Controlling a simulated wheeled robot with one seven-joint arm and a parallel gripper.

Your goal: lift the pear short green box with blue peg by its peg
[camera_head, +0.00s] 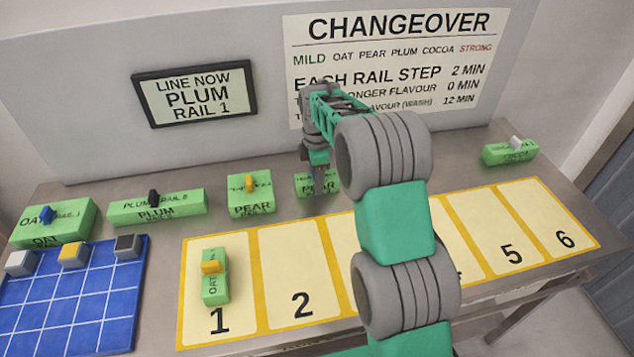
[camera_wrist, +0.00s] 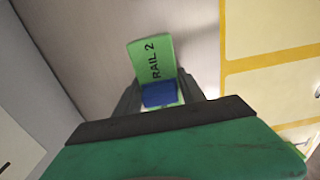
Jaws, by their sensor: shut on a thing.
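A short green box (camera_head: 303,184) stands at the back of the table, partly hidden behind my gripper (camera_head: 318,183); its front label is too covered to read. In the wrist view the green box (camera_wrist: 152,60) shows the label "RAIL 2" and a blue peg (camera_wrist: 159,94). My gripper (camera_wrist: 160,97) is shut on this blue peg, with a finger on each side. I cannot tell whether the box is clear of the table. Another green box (camera_head: 252,203), marked PEAR, has an orange peg and stands just to the left.
Green boxes marked OAT (camera_head: 50,232) and PLUM (camera_head: 155,209) stand at the back left. One green box (camera_head: 214,290) lies on rail 1. A box with a grey peg (camera_head: 509,154) is at the back right.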

